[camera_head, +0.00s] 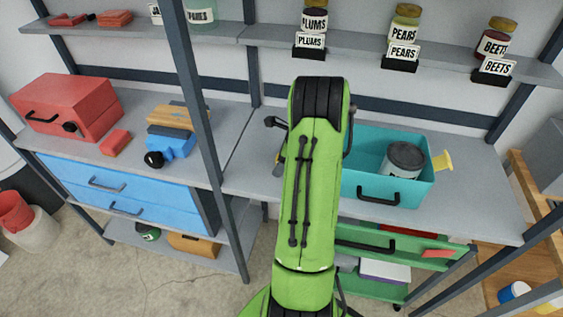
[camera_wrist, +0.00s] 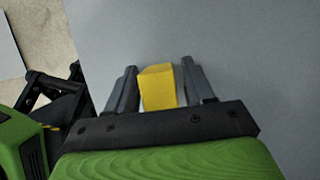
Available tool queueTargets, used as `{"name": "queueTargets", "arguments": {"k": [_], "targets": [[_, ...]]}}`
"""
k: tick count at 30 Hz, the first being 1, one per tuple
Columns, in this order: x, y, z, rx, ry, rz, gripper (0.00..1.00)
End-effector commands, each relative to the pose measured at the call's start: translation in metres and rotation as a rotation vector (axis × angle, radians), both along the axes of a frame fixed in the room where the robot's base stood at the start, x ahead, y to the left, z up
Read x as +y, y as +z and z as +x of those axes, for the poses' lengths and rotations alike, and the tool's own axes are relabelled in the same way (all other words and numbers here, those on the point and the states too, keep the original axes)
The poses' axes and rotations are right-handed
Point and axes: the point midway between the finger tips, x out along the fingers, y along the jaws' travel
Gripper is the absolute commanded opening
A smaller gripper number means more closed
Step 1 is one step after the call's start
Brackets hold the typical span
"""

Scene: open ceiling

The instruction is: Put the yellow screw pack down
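The yellow screw pack (camera_wrist: 159,88) sits between the two dark fingers of my gripper (camera_wrist: 160,80) in the wrist view. In the head view my green arm hides the gripper and the pack.
A teal open box (camera_head: 425,190) holding a dark-lidded can (camera_head: 404,160) stands on the grey workbench (camera_head: 470,205), right of my arm. Labelled jars (camera_head: 404,25) line the upper shelf. A green drawer (camera_head: 440,262) is open below.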

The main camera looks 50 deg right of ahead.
Motion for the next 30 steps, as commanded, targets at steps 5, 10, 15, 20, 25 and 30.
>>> {"name": "queueTargets", "arguments": {"k": [5, 10, 15, 20, 25, 30], "targets": [[0.000, 0.000, 0.000, 0.000, 0.000, 0.000, 0.62], [0.000, 0.003, 0.000, -0.001, 0.001, -0.001, 0.62], [-0.005, 0.032, -0.010, -0.002, -0.002, -0.003, 0.62], [-0.012, 0.075, -0.026, -0.002, -0.002, -0.003, 0.62], [-0.017, 0.106, -0.038, -0.002, -0.001, -0.001, 0.62], [-0.018, 0.115, -0.042, 0.000, 0.001, 0.000, 0.62]]}}
